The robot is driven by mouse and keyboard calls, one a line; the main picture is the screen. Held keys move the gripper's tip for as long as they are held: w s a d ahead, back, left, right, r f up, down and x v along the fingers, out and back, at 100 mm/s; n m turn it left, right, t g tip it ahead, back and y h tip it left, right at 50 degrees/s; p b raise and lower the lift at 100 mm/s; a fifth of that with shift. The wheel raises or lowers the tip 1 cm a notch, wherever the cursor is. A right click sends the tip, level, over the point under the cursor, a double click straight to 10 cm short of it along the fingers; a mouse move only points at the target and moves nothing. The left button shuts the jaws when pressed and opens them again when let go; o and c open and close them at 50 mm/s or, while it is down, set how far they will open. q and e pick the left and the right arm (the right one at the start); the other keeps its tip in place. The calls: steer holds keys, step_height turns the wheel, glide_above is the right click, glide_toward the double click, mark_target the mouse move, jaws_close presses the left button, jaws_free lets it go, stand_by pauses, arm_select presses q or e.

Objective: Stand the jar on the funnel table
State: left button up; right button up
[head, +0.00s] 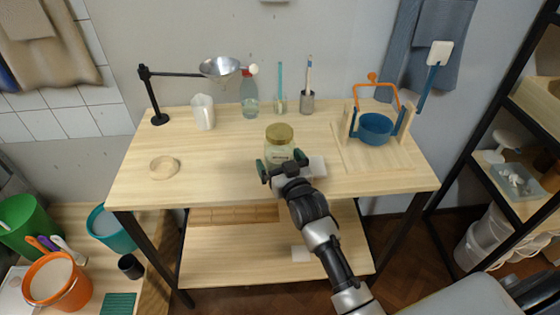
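The jar (280,147) is clear glass with a gold lid and pale contents. It is upright at the middle of the light wooden funnel table (225,185). I cannot tell whether its base touches the tabletop, because my gripper hides it. My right gripper (281,163) reaches in from the front, its dark green-tipped fingers spread to either side of the jar's lower part. Whether they press on the glass is not clear. The metal funnel (220,67) hangs from a black stand (155,100) at the table's back left. My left gripper is out of view.
A wooden ring (164,167) lies at the table's left. A white pitcher (203,112), a spray bottle (249,100) and tool holders (307,102) line the back. A blue bowl (375,128) sits in a wooden frame at right. The front left tabletop is clear.

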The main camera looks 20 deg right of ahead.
mark_target(286, 158)
steer(key=shift+r, duration=0.15)
steer(key=shift+s, duration=0.3)
steer(key=s+b, duration=0.1)
steer(key=s, duration=1)
steer(key=w+r+m, duration=0.1)
steer(key=w+m, duration=0.1)
steer(key=m, duration=1)
steer(key=w+r+m, duration=0.1)
steer(key=w+m, duration=0.1)
steer(key=m, duration=1)
steer(key=w+r+m, duration=0.1)
steer(key=w+m, duration=0.1)
steer(key=m, duration=1)
steer(key=shift+a+r+p, duration=0.2)
steer(key=shift+r+p, duration=0.1)
steer(key=w, duration=0.3)
steer(key=w+p, duration=0.1)
steer(key=shift+w+d+r, duration=0.15)
steer(key=shift+w+d, duration=0.1)
steer(key=shift+w, duration=0.5)
